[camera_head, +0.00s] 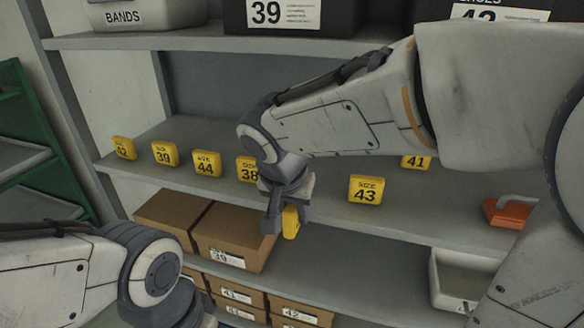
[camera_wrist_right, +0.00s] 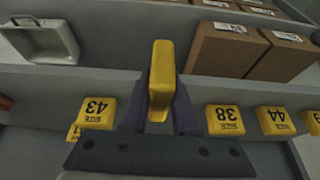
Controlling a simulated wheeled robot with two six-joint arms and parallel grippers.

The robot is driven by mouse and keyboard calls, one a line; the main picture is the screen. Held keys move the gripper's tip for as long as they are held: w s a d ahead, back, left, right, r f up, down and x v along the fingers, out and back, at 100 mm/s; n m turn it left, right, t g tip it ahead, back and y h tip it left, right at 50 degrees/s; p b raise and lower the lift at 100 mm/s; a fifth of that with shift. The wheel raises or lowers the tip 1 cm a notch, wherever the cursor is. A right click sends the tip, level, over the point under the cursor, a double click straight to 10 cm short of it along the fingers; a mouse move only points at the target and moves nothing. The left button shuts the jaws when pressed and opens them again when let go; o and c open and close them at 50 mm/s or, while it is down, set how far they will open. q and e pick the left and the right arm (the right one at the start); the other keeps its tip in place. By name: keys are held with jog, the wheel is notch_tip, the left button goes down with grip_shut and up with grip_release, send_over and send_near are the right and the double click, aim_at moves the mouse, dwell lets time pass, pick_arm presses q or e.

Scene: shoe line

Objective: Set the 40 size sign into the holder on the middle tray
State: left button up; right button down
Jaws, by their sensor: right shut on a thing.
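My right gripper (camera_head: 283,220) is shut on a yellow size sign (camera_head: 291,221), in front of the shelf edge and above the cardboard boxes. In the right wrist view the sign (camera_wrist_right: 160,80) stands between the fingers of my right gripper (camera_wrist_right: 160,100). Its number is hidden in both views, so I cannot read whether it is 40. My left arm comes in at the lower left of the head view; its fingertips are out of frame. I cannot make out the middle tray's holder in either view.
Yellow signs stand along the shelf (camera_head: 325,180): 39 (camera_head: 165,153), 44 (camera_head: 207,163), 38 (camera_head: 247,169), 43 (camera_head: 366,189), 41 (camera_head: 415,162) and another at far left. Cardboard boxes (camera_head: 235,232) and a white bin (camera_head: 455,275) sit below. An orange object (camera_head: 507,212) lies at right.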

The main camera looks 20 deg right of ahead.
jog(key=w+d, duration=0.1)
jog(key=w, duration=0.2)
jog(key=w+d+p, duration=0.1)
jog(key=w+d, duration=0.1)
jog(key=w+d+p, duration=0.1)
jog(key=w, duration=0.2)
jog(key=shift+w+d, duration=0.3)
jog(key=shift+d, duration=0.1)
jog(key=w+d, duration=0.2)
jog(key=w+p, duration=0.1)
jog(key=shift+w+d+f, duration=0.25)
jog(key=shift+w+d, duration=0.15)
jog(key=shift+f, duration=0.5)
jog(key=shift+f, duration=0.1)
jog(key=shift+f, duration=0.15)
jog(key=c, duration=0.7)
grip_release()
